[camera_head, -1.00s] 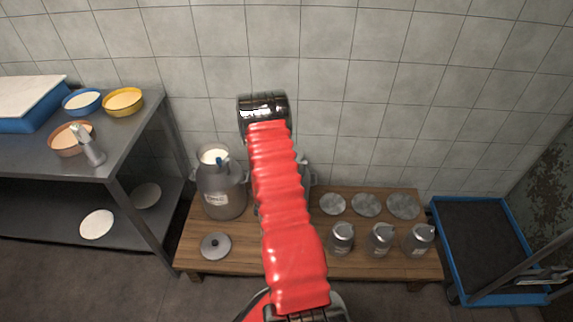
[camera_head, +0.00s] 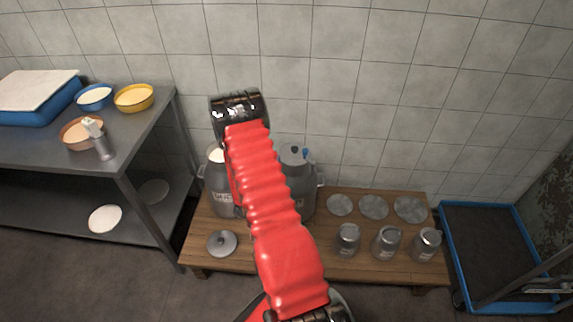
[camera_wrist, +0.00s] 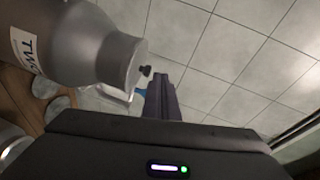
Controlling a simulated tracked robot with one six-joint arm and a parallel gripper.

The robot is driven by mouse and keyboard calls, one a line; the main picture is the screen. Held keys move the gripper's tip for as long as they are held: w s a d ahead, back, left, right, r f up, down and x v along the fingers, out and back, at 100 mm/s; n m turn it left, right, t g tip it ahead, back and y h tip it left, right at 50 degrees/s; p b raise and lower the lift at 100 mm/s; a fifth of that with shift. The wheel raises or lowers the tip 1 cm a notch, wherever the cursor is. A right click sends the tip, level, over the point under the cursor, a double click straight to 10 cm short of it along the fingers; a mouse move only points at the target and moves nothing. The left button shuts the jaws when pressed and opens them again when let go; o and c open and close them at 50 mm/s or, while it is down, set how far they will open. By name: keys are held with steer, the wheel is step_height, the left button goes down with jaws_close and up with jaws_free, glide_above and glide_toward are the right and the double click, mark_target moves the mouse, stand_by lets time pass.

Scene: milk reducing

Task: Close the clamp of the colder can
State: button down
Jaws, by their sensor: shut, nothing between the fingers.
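Two large grey metal cans stand on the wooden bench. The left can (camera_head: 218,182) has a pale open top, partly behind my arm. The right can (camera_head: 308,185) wears a grey lid with a dark knob, beside a small blue part (camera_head: 306,153). In the wrist view a labelled can (camera_wrist: 90,45) fills the upper left, with a dark knob (camera_wrist: 146,71) and a blue part (camera_wrist: 139,89) near its top. My gripper (camera_wrist: 162,85) is shut and empty, close beside that blue part; contact is unclear. Which can is colder, and the clamp's exact state, cannot be told.
A loose lid (camera_head: 222,243) lies on the bench's (camera_head: 205,262) front left. Several small metal cans and round discs occupy its right side. A metal table (camera_head: 135,135) with bowls stands left, a blue-rimmed tray (camera_head: 447,240) right, a tiled wall behind.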

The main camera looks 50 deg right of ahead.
steer(key=w+a, duration=0.2)
steer(key=w, duration=0.1)
steer(key=w+a+r, duration=0.1)
steer(key=shift+w, duration=0.3)
stand_by(0.4)
